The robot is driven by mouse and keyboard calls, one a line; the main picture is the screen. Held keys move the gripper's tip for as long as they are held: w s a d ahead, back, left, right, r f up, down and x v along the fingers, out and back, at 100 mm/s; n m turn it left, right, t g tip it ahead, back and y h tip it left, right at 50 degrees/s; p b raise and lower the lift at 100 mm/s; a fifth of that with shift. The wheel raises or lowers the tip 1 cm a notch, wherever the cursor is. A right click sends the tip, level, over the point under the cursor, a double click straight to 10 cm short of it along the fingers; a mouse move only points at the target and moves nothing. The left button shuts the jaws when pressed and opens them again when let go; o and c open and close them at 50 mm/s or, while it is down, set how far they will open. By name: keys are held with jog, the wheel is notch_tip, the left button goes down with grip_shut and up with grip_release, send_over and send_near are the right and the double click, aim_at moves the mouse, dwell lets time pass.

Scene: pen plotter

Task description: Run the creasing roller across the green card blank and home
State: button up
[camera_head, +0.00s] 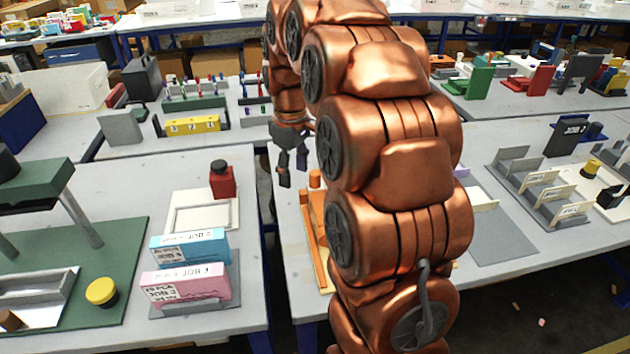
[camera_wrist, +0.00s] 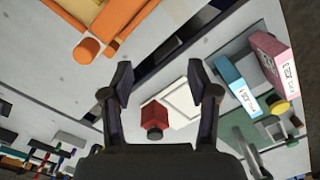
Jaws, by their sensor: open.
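My arm hides most of this fixture. In the wrist view its orange frame (camera_wrist: 122,32) and peg (camera_wrist: 87,50) lie at the upper left, apart from my fingers. I cannot make out the creasing roller or the green card blank.
On the left table stand a red block with a black knob (camera_head: 222,181), a white frame (camera_head: 180,217), and blue (camera_head: 190,247) and pink (camera_head: 187,287) labelled boxes. A gap separates the tables. Grey racks with cards (camera_head: 545,185) stand at right.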

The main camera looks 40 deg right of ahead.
jog(key=n+b, duration=0.1)
send_over(315, 173)
notch_tip(315, 173, down, 4)
jog(key=shift+w+d+f+p, duration=0.1)
jog(key=shift+f+p, duration=0.3)
jog(key=shift+f, duration=3.45)
grip_shut()
